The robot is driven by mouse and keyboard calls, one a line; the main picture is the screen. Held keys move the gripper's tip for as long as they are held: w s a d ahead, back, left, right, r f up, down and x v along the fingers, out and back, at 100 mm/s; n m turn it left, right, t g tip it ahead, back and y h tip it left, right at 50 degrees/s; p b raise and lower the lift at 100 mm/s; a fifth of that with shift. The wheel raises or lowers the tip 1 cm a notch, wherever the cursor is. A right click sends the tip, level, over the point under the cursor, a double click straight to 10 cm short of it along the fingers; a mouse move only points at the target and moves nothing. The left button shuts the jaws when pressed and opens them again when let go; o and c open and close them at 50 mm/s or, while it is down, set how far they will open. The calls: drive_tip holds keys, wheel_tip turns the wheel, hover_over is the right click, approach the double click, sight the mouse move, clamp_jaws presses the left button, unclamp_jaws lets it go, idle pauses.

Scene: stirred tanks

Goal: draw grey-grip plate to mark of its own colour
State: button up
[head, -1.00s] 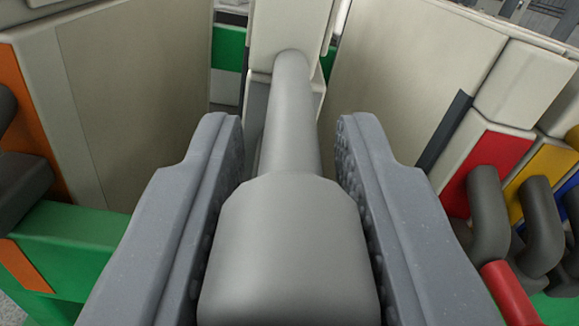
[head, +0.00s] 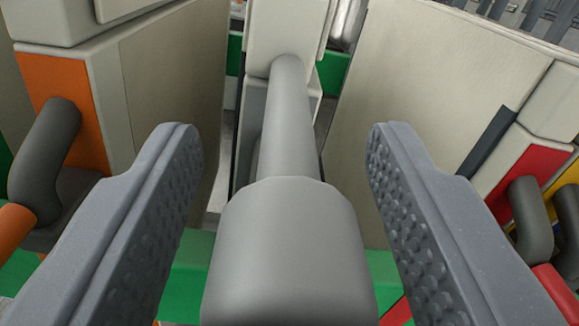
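The grey grip (head: 290,250) is a thick, smooth rod in the middle of the head view. It narrows away from me to the front of a narrow cream plate (head: 287,28). A grey patch (head: 252,115) shows behind the rod. My gripper (head: 283,138) is open, one studded finger on each side of the grip. A clear gap shows between the grip and each finger. The near end of the grip is cut off by the lower picture edge. I see no mark that I can tell is the grey one.
A cream block with an orange patch (head: 65,95) and a dark bent handle (head: 48,150) stands close at left. At right are a red patch (head: 540,170), a yellow patch (head: 562,180) and dark handles (head: 530,210). A green rail (head: 190,270) runs below.

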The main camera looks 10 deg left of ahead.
drive_tip(key=shift+s+d, duration=0.1)
drive_tip(key=shift+s, duration=0.05)
drive_tip(key=v, duration=1.3)
drive_tip(key=shift+s, duration=0.2)
drive_tip(key=shift+d, duration=0.1)
